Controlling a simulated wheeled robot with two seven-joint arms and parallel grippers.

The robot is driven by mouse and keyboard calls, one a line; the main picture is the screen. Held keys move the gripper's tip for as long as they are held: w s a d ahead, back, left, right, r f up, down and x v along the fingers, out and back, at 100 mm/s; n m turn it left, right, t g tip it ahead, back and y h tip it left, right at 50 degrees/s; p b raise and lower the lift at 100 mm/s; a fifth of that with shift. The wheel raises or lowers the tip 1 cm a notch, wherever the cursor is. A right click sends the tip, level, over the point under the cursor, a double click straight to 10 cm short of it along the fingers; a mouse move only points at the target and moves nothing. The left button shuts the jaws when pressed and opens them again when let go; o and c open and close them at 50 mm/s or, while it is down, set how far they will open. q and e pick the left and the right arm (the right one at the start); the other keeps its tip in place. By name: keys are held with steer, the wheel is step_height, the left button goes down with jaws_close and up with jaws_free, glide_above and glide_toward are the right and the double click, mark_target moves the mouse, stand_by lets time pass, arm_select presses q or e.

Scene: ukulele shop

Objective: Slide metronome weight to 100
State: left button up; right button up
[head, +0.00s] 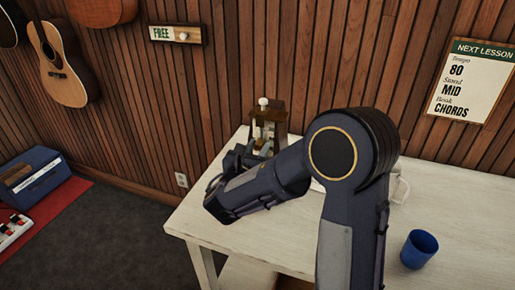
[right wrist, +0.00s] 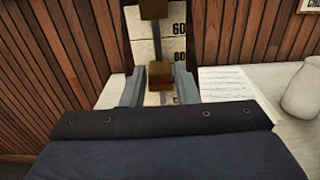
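The metronome (head: 283,117) stands upright on the white table against the wood wall, partly hidden by my right arm. A brass weight (right wrist: 160,71) is on the dark rod, about level with or just below the 80 mark. Another brass block (right wrist: 153,9) shows higher up. My right gripper (right wrist: 160,82) has one finger on each side of the lower weight, with no clear gap, and looks shut on it. It also shows in the head view (head: 249,150). My left gripper is out of view.
A blue cup (head: 419,249) stands at the table's front right. A white mug (head: 399,190) is behind my arm, and a printed sheet (right wrist: 226,83) lies right of the metronome. A wall sign (head: 471,80) reads tempo 80. The table's front left is clear.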

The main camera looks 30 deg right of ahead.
jaws_close()
step_height(320, 180, down, 3)
steer(key=b, duration=0.2)
steer(key=shift+f+b, duration=0.2)
steer(key=shift+b, duration=0.2)
steer(key=shift+o, duration=2.4)
jaws_free()
steer(key=v, duration=0.8)
steer(key=shift+d, duration=0.1)
